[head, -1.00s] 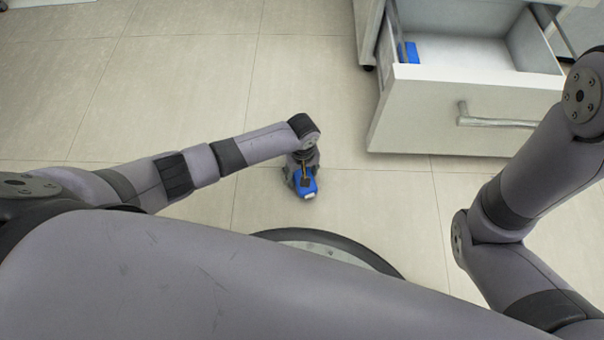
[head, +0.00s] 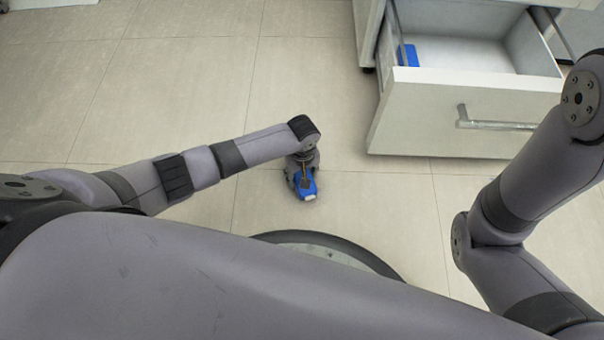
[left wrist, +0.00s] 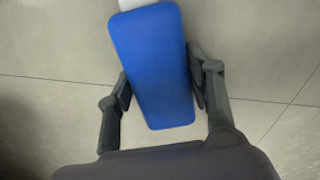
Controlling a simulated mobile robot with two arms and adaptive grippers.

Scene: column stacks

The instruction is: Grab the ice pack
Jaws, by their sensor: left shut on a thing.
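The ice pack (head: 307,189) is a blue block with a white end, seen in the head view near the middle, in front of my base. It also shows large in the left wrist view (left wrist: 152,62), with its white end at the top edge. My left gripper (head: 302,179) is shut on the ice pack, with one finger on each side of it. In the left wrist view the two fingers (left wrist: 160,90) flank its sides. The head view shows part of my right arm at the right edge, but its gripper is out of view.
An open white drawer (head: 400,102) with a metal handle juts from a cabinet at the upper right. Another blue item (head: 408,55) lies inside its left end. The tiled floor (head: 190,80) to the left of the drawer is clear.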

